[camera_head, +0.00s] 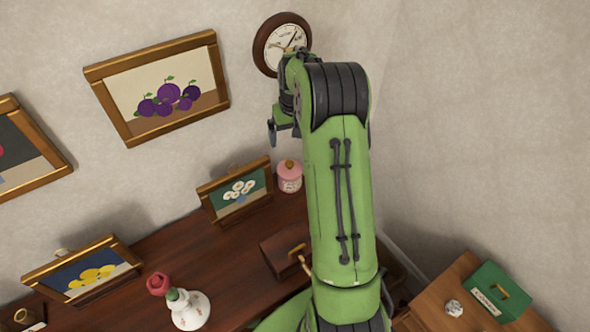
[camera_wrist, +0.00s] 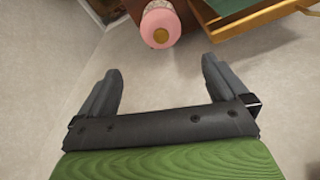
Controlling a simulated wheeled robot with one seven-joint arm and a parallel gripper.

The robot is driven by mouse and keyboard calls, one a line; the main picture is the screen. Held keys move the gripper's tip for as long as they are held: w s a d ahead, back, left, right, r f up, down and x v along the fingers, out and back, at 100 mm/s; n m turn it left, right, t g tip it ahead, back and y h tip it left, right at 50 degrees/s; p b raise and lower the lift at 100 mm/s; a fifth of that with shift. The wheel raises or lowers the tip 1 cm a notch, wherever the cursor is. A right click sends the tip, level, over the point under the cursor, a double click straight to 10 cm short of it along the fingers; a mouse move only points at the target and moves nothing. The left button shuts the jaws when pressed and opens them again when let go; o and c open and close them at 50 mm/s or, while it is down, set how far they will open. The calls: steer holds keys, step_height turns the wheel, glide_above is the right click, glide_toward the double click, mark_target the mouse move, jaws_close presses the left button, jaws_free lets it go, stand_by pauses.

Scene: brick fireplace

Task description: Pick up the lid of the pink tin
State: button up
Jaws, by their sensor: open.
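The pink tin (camera_head: 289,182) stands on the dark wooden surface near the wall, to the right of the framed flower picture. Its lid (camera_head: 289,167) is pink with a golden-brown knob and sits on top of the tin. My gripper (camera_wrist: 163,75) is open and empty. Its two grey fingers are apart, and the tin appears beyond their tips. In the head view the gripper is partly hidden by my arm, above the tin.
A framed flower picture (camera_head: 238,190) leans close beside the tin; its gold edge (camera_wrist: 265,18) is near in the wrist view. A dark box (camera_head: 284,250), a white bottle (camera_head: 189,309) and another frame (camera_head: 84,268) share the surface. A clock (camera_head: 268,48) hangs above.

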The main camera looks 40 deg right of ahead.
mark_target(289, 163)
steer(key=f, duration=0.4)
steer(key=w+f, duration=0.1)
steer(key=f, duration=0.4)
steer(key=w+f, duration=0.1)
steer(key=f, duration=0.4)
steer(key=shift+w+d+f+b, duration=0.1)
steer(key=shift+d+f+b, duration=0.1)
steer(key=shift+d+b, duration=0.15)
steer(key=shift+a, duration=0.1)
steer(key=shift+c, duration=0.6)
steer(key=c, duration=0.8)
steer(key=shift+o, duration=0.2)
steer(key=shift+r, duration=0.15)
